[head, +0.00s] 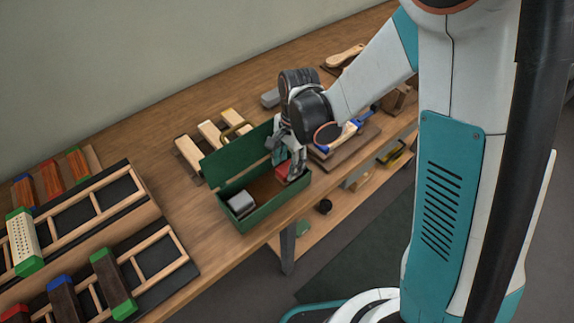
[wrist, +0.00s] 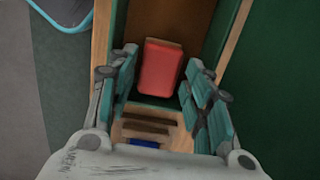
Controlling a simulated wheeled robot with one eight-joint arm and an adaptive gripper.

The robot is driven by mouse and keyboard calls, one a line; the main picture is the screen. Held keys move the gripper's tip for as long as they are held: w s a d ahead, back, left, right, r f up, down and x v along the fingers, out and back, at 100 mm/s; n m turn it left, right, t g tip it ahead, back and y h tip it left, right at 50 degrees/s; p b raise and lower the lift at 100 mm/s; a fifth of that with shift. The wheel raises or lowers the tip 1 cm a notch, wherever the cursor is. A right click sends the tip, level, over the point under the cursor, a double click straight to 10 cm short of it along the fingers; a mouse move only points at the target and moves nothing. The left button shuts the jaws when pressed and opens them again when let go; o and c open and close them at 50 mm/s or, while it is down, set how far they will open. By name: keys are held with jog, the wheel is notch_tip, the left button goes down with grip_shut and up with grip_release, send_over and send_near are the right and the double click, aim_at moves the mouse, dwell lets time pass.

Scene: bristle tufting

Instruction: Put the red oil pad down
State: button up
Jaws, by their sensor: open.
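The red oil pad (head: 284,170) lies in the right end of the green box (head: 262,212). In the wrist view the red oil pad (wrist: 161,66) sits on the box's brown floor, close to the green end wall. My gripper (head: 290,165) is over that end of the box. In the wrist view my gripper (wrist: 160,90) has its two teal fingers spread, one on each side of the pad's near end, with a gap to each. Whether a fingertip touches the pad cannot be told. The head view hides part of the pad behind my fingers.
A grey block (head: 241,204) lies in the box's left end. The green lid (head: 238,152) stands open behind it. Wooden blocks (head: 208,133) lie behind the lid. A brush on a wooden board (head: 345,147) is close on the right. Racks (head: 90,210) fill the left of the bench.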

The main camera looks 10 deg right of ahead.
notch_tip(320, 180, up, 10)
jog(key=d+p, duration=0.1)
jog(key=p, duration=0.2)
jog(key=s+d+r+n+t+h, duration=0.1)
jog(key=s+d+r+n+t, duration=0.7)
jog(key=s+d+r+n, duration=0.3)
jog(key=shift+s+d+r, duration=1)
jog(key=shift+s+r, duration=0.05)
jog(key=shift+r, duration=0.9)
jog(key=shift+o, duration=0.3)
